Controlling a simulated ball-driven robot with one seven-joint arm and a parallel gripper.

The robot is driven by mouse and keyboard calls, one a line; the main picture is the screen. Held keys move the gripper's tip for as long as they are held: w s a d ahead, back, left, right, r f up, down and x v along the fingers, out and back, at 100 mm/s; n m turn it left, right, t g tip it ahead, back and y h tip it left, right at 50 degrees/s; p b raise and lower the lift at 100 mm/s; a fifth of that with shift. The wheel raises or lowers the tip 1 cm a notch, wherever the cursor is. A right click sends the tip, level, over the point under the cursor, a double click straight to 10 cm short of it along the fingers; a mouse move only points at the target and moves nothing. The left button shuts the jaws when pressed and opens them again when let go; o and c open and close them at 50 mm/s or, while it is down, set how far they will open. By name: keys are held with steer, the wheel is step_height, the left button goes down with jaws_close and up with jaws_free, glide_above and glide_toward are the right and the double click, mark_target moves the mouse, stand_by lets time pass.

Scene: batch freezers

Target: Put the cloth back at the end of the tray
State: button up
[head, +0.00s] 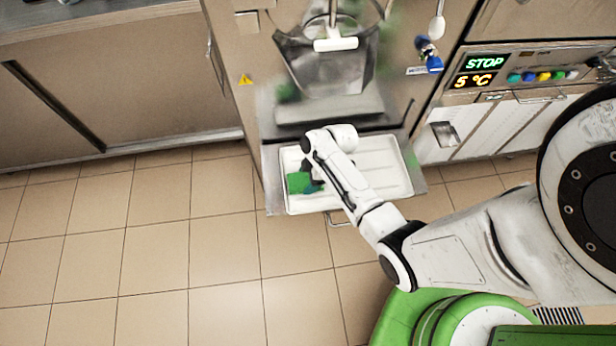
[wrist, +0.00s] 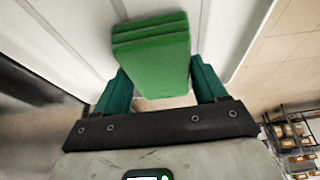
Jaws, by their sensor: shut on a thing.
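The cloth is green and folded in layers. In the head view the cloth (head: 298,183) is at the left end of the white tray (head: 390,188), over the tray floor. In the wrist view the cloth (wrist: 160,62) sits between the two teal fingers of my gripper (wrist: 162,85), which is shut on it. In the head view my gripper (head: 314,186) is mostly hidden under my wrist. I cannot tell whether the cloth touches the tray floor. The rest of the tray looks empty.
The batch freezer's metal hopper (head: 330,62) and ledge (head: 330,106) stand behind the tray. A control panel (head: 520,72) reading STOP and 5 °C is at the right. A counter (head: 90,80) is at the left. The tiled floor (head: 170,240) in front is clear.

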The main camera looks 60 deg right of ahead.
steer(key=shift+f, duration=0.15)
steer(key=o, duration=0.9)
steer(key=shift+o, duration=0.2)
steer(key=p+v, duration=0.2)
steer(key=v, duration=1)
steer(key=s+a+r+m+g+h, duration=0.1)
steer(key=s+a+r+m, duration=0.3)
steer(key=a, duration=0.3)
steer(key=s+a+r+m+g+h, duration=0.1)
steer(key=s+a+r+m+h, duration=0.1)
steer(key=s+a+r+m, duration=0.2)
steer(key=s+a+r, duration=0.1)
steer(key=a, duration=0.2)
steer(key=shift+s+a+g, duration=0.25)
steer(key=shift+a+g, duration=0.05)
steer(key=shift+a, duration=0.1)
